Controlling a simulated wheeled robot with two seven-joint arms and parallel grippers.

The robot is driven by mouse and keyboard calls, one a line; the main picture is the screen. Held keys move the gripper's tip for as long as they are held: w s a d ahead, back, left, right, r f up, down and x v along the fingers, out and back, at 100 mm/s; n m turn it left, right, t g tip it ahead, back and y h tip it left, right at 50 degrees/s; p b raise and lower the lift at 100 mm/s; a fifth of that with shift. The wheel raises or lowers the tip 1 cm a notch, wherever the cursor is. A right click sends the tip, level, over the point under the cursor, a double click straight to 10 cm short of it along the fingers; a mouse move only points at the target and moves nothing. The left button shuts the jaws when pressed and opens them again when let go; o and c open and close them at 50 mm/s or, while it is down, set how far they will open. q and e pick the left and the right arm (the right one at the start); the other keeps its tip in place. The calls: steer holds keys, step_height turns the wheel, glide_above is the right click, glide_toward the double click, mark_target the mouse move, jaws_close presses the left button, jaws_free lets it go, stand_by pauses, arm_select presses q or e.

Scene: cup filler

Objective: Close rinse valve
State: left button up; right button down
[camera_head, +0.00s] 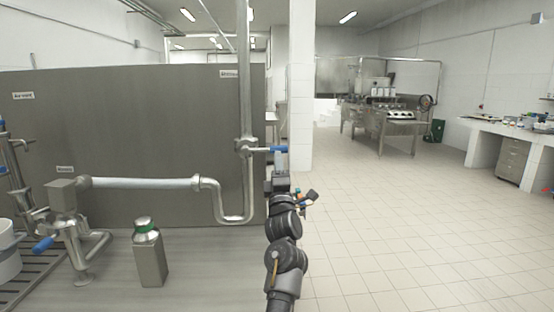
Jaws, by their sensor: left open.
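A valve with a blue lever handle (279,149) sits on the vertical steel pipe (246,105), and the handle points to the right, about level. My left gripper (281,158) is raised at the handle, just below its outer end. It is open, and I cannot tell whether it touches the handle. A second blue-handled valve (43,244) is at the lower left, by the end of the white pipe. The small labels on the panel are too blurred to read surely, so I cannot tell which valve is the rinse valve.
A steel bottle with a green neck (150,254) stands on the steel counter (205,270). A steel machine (385,115) stands far back. The tiled floor at right is clear.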

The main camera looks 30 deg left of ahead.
arm_select(q)
steer(key=v, duration=0.4)
steer(key=shift+b, duration=0.35)
arm_select(e)
steer(key=shift+w+d+f, duration=0.2)
steer(key=shift+d+f, duration=0.05)
steer(key=shift+d, duration=0.25)
steer(key=shift+w+d+f, duration=0.15)
steer(key=shift+d+f, duration=0.05)
steer(key=shift+d, duration=0.3)
steer(key=shift+s+a, duration=0.2)
steer(key=shift+a, duration=0.1)
